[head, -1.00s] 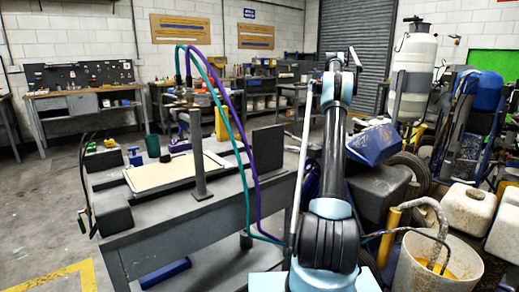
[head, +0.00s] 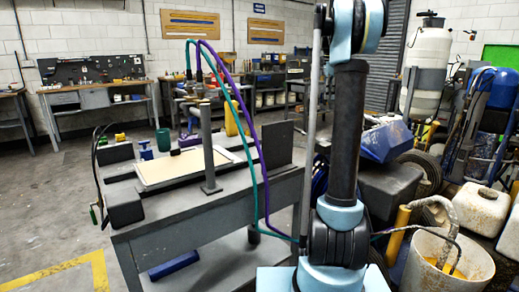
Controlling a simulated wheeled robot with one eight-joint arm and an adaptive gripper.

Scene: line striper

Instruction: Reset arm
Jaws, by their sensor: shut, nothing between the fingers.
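My arm (head: 346,140) stands upright right of the middle in the head view. Its light-blue base and lower joint are near the bottom edge. A dark upper link rises to a light-blue and black joint (head: 357,28), which is cut off by the top edge. My gripper is not in view. The arm stands just right of a grey workbench (head: 190,219) and hides part of the room behind it.
A pale panel (head: 180,172) lies on the workbench, near a grey post (head: 208,150). Teal and purple hoses (head: 262,160) loop close to the arm's left. A dirty white bucket (head: 450,270), a blue bin (head: 388,141) and a white tank (head: 424,65) crowd the right. Floor is open at left.

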